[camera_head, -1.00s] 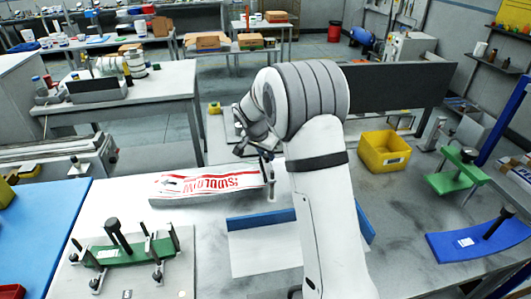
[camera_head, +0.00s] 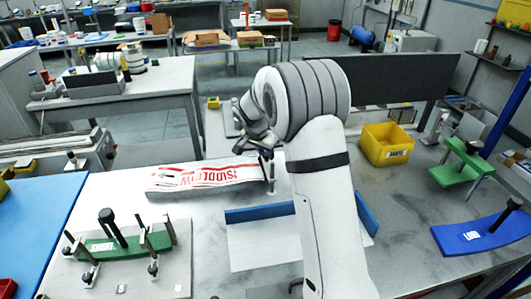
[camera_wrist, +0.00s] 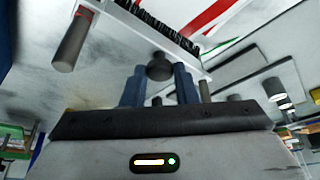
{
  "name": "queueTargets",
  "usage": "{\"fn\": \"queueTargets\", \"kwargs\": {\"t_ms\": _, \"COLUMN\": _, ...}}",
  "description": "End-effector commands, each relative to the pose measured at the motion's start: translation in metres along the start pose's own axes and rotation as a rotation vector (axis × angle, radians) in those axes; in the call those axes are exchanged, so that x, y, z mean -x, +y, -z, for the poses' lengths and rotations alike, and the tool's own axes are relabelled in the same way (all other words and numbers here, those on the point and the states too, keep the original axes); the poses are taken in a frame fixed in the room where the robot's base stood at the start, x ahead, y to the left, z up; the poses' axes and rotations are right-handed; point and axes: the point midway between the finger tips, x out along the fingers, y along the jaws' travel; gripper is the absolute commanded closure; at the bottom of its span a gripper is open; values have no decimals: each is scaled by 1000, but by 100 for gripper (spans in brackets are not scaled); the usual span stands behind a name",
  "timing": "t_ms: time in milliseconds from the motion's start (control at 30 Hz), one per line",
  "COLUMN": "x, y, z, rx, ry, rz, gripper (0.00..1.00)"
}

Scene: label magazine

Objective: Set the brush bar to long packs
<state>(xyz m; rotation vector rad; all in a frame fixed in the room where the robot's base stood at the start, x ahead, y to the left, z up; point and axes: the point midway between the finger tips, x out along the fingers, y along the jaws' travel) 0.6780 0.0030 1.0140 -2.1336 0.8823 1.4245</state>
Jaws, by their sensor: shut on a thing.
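The brush bar (camera_wrist: 145,22), a pale bar with a row of black bristles, runs across the top of the wrist view. A dark round knob (camera_wrist: 160,67) stands out from its near side. My gripper (camera_wrist: 160,82) has its blue fingers shut on this knob. In the head view my gripper (camera_head: 262,148) is at the right end of the white label pack (camera_head: 205,177) with red lettering, and my wrist and arm hide most of the bar. A thin post (camera_head: 272,178) stands below the gripper. A grey cylinder (camera_wrist: 72,42) sits left of the knob in the wrist view.
A low blue-edged holder (camera_head: 260,214) lies in front, partly behind my arm. A green fixture with black knobs (camera_head: 125,245) is at front left. A yellow bin (camera_head: 386,145), green stand (camera_head: 460,168) and blue curved piece (camera_head: 475,235) are at right.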

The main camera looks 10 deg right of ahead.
Motion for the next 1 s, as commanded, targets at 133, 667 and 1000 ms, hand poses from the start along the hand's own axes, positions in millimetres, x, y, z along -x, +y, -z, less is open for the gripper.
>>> {"fn": "queueTargets", "kwargs": {"t_ms": 133, "x": -4, "y": 0, "z": -2, "rx": 0, "ry": -1, "rz": -1, "gripper": 100}}
{"fn": "queueTargets", "kwargs": {"t_ms": 667, "x": -4, "y": 1, "z": -2, "rx": 0, "ry": -2, "rz": -2, "gripper": 51}}
{"fn": "queueTargets", "kwargs": {"t_ms": 1000, "x": 11, "y": -1, "z": -2, "rx": 1, "ry": 1, "rz": 1, "gripper": 51}}
